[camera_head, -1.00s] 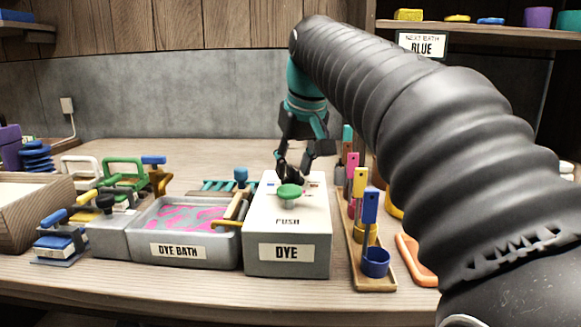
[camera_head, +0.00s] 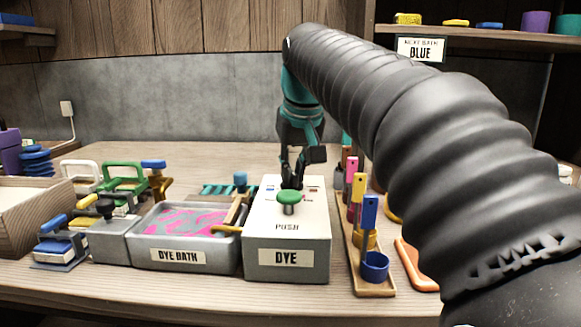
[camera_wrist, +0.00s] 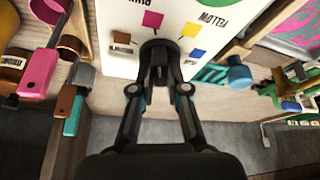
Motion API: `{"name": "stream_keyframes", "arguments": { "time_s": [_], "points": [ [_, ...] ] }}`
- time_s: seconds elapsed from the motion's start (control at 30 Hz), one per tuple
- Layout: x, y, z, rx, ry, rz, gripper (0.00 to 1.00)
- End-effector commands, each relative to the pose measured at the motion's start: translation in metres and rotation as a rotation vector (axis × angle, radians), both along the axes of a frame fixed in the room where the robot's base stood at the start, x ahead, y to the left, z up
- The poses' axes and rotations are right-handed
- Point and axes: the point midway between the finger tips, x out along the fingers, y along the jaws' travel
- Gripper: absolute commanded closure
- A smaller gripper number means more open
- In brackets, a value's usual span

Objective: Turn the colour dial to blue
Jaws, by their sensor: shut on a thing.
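The white dye box (camera_head: 262,215) stands on the bench with a green push knob (camera_head: 289,197) on its top, marked PUSH. My gripper (camera_head: 291,182) is at the back of the box top, behind the green knob. In the wrist view my gripper (camera_wrist: 159,55) points down at the box top and is shut on the colour dial, which its fingers mostly hide. Around the dial are a magenta patch (camera_wrist: 152,20), a yellow patch (camera_wrist: 190,29), a blue patch (camera_wrist: 198,55) and a brown patch (camera_wrist: 121,38). I cannot tell which patch the dial points to.
A sign (camera_head: 420,49) reads NEXT BATH BLUE. The dye bath (camera_head: 180,256) with pink swirls stands left of the box. A wooden rack (camera_head: 376,289) of coloured ladles stands right of it. An orange-rimmed item (camera_head: 416,266) lies further right.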

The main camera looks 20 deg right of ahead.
Motion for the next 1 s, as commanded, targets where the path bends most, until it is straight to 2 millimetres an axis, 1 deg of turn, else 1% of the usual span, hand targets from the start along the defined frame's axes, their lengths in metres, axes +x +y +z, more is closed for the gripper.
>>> {"name": "stream_keyframes", "arguments": {
  "time_s": [0.27, 1.0],
  "points": [
    [-0.0001, 0.0030, 0.0027, -0.001, 0.002, -0.217, 1.00],
    [0.0038, 0.0068, -0.0003, -0.001, 0.000, -0.922, 1.00]
  ]
}}
